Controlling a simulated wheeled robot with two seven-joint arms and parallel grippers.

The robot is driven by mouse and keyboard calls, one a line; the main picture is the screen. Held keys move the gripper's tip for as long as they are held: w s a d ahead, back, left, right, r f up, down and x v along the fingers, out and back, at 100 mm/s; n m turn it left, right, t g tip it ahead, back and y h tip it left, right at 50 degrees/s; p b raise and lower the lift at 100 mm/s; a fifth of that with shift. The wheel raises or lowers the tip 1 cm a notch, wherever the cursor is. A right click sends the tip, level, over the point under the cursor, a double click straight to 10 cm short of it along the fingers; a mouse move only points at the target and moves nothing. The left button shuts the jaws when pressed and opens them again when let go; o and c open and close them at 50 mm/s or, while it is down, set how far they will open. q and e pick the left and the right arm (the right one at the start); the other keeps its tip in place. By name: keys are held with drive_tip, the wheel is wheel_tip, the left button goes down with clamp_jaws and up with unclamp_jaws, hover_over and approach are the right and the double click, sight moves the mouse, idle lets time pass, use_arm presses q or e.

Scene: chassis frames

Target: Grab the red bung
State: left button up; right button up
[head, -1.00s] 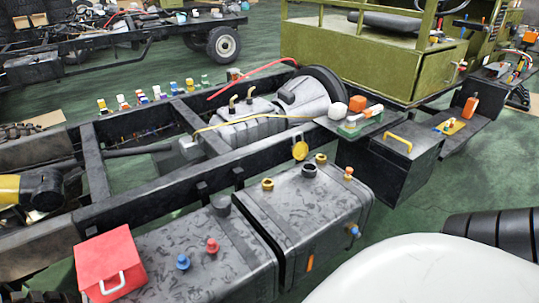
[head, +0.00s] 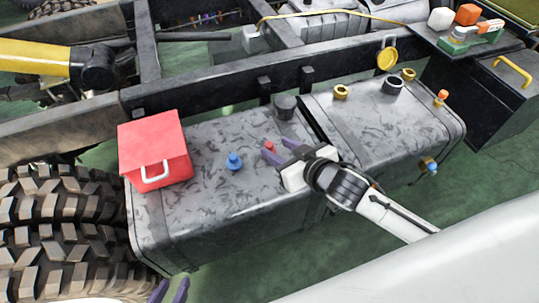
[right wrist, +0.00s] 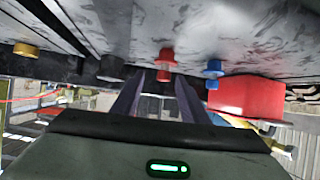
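The red bung (head: 269,147) stands on top of the left dark mottled tank (head: 215,215), to the right of the blue bung (head: 234,161). My right gripper (head: 276,154) is open at the red bung, with its purple fingers partly hiding it in the head view. In the right wrist view the red bung (right wrist: 165,62) shows in the gap at the tips of the open fingers (right wrist: 160,82); I cannot tell whether they touch it. My left gripper (head: 170,291) shows only as two separated purple fingertips at the bottom edge, open and empty.
A red box with a white handle (head: 154,153) sits on the tank's left end. A dark cap (head: 285,107) stands behind the red bung. A chunky tyre (head: 65,225) is at left.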

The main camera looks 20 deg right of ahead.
sight(267, 143)
drive_tip(key=x, duration=0.2)
drive_tip(key=b+x, duration=0.1)
drive_tip(key=x, duration=0.5)
drive_tip(key=shift+a+r, duration=0.25)
drive_tip(key=shift+a, duration=0.15)
clamp_jaws()
